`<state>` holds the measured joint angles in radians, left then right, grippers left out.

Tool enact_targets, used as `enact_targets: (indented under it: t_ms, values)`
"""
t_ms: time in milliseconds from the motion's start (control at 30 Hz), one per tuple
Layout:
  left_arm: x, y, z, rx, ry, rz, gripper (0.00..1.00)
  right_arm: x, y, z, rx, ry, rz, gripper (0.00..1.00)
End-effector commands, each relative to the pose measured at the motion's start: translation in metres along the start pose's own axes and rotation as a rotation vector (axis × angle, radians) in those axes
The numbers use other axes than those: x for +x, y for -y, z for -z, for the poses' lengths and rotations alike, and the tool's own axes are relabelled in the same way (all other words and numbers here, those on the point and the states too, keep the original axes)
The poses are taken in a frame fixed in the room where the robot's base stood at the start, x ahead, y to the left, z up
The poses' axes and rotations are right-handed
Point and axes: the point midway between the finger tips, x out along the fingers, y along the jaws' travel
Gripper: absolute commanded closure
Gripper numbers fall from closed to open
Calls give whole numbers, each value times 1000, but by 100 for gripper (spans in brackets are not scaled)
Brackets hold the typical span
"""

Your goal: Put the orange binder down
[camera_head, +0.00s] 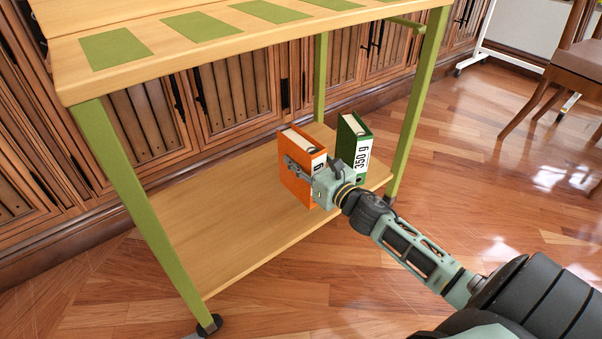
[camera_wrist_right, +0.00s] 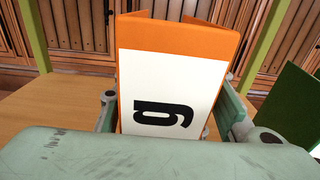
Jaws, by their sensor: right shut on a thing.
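The orange binder (camera_head: 296,178) stands upright at the lower wooden shelf (camera_head: 215,225) of a green-legged cart in the head view. I cannot tell whether its base touches the shelf. My right gripper (camera_head: 308,172) is shut on the orange binder from its spine side. In the right wrist view, the orange binder (camera_wrist_right: 175,75) fills the middle, its white label facing the camera, with a finger of my right gripper (camera_wrist_right: 168,118) on each side. The gripper hides the binder's lower part there. My left gripper is not in view.
A green binder (camera_head: 352,152) labelled 350 g stands on the shelf just right of the orange one. The cart's top (camera_head: 150,57) with green patches overhangs the shelf. Green legs (camera_head: 150,215) bound it. The left part of the shelf is clear.

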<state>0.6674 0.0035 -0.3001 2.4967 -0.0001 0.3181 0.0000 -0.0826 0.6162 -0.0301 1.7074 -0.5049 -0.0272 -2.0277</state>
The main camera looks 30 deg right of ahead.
Motion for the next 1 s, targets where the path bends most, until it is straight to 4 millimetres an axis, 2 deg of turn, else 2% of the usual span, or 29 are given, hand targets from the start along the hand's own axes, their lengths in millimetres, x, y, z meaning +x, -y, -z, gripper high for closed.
enact_targets:
  t_ms: [100, 200, 600, 633, 833, 1000]
  values:
    - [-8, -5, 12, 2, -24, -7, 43, 0, 0, 22, 3, 1, 0, 98]
    - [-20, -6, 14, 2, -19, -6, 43, 0, 0, 34, 2, 1, 0, 98]
    - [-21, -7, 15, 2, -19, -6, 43, 0, 0, 36, 1, 1, 0, 98]
    - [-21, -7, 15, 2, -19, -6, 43, -1, 0, 38, 1, -1, 0, 61]
    - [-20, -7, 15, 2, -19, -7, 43, -1, 0, 37, 1, -1, 0, 43]
    - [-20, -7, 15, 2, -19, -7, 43, -1, 0, 37, 1, -1, 0, 43]
